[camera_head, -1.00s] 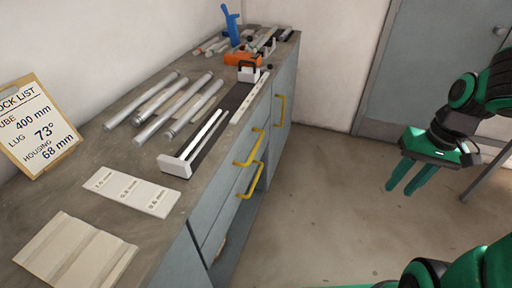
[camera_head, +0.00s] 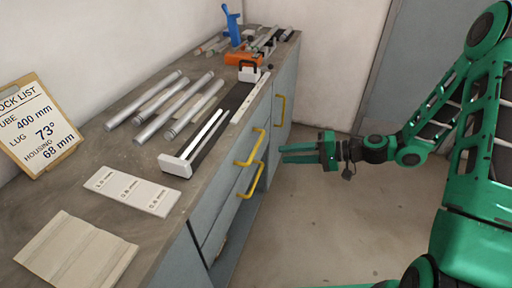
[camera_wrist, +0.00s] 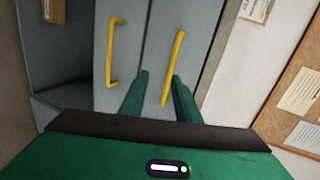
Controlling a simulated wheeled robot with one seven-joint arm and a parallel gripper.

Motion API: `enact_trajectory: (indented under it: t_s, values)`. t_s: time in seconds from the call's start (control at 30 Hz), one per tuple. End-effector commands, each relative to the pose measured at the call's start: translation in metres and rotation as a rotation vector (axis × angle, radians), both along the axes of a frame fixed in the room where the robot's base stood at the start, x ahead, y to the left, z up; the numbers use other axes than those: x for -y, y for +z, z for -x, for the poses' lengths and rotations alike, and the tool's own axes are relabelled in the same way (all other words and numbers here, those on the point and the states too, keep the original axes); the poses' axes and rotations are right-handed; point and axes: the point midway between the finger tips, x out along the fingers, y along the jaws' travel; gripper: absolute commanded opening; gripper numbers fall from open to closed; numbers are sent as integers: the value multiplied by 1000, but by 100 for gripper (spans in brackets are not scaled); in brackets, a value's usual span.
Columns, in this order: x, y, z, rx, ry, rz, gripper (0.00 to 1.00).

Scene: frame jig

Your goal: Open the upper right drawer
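The grey cabinet has two stacked drawers with yellow handles. The upper drawer's handle (camera_head: 257,147) sits just under the worktop, with the lower handle (camera_head: 256,181) beneath it. Both drawer fronts look closed. My gripper (camera_head: 283,153) is to the right of the handles, its fingers pointing left toward the cabinet, apart from it in the head view. In the sideways wrist view, the open fingers of my gripper (camera_wrist: 160,77) line up with the upper handle (camera_wrist: 173,65), which appears between them. The lower handle (camera_wrist: 111,52) is left of them. Contact cannot be told.
Another yellow handle (camera_head: 280,109) is farther along the cabinet. The worktop (camera_head: 100,150) holds metal tubes (camera_head: 158,97), a slotted jig (camera_head: 176,165), a label plate (camera_head: 132,191) and an orange tool (camera_head: 241,58). The floor (camera_head: 310,220) before the cabinet is clear.

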Motion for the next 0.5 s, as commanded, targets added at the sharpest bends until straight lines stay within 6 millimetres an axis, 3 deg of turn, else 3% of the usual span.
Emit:
enact_trajectory:
  t_s: [0.33, 0.5]
  values:
    - [-15, 6, -20, -3, -70, -142, 29]
    - [-36, 1, -27, -1, -68, -140, 29]
